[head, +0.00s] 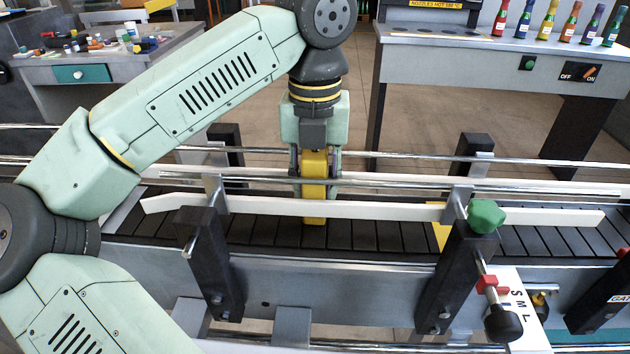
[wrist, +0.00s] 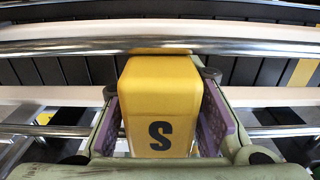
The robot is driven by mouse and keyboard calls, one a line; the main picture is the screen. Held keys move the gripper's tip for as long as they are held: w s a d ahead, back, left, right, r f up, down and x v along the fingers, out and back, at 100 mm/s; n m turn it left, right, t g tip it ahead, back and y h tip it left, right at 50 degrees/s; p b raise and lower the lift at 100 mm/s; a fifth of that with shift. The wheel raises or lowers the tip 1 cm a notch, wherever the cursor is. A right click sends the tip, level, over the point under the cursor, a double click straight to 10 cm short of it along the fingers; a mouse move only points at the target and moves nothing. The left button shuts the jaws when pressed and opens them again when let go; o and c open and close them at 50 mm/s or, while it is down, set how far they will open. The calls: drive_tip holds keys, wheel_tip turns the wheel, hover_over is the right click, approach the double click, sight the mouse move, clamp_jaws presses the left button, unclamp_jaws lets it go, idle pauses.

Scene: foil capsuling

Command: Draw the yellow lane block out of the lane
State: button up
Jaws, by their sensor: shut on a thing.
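The yellow lane block (head: 314,166) stands upright in the lane between the white guide rails, over the dark slatted conveyor. My gripper (head: 315,178) comes down on it from above, with one finger on each side, and is shut on it. In the wrist view the block (wrist: 160,110) shows a black letter S between the purple-faced finger pads of my gripper (wrist: 165,125). The near white rail (head: 380,210) crosses in front of the block and hides part of it; its lower end shows below the rail.
Metal rods (head: 540,163) run along the lane. Black posts (head: 212,262) hold the near rail. A green knob (head: 486,216) sits on the right post, beside a white S M L plate (head: 520,305). A bench with several bottles (head: 548,22) stands behind at right.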

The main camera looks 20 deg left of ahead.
clamp_jaws()
drive_tip(key=shift+r+p, duration=2.6)
drive_tip(key=shift+r, duration=3.9)
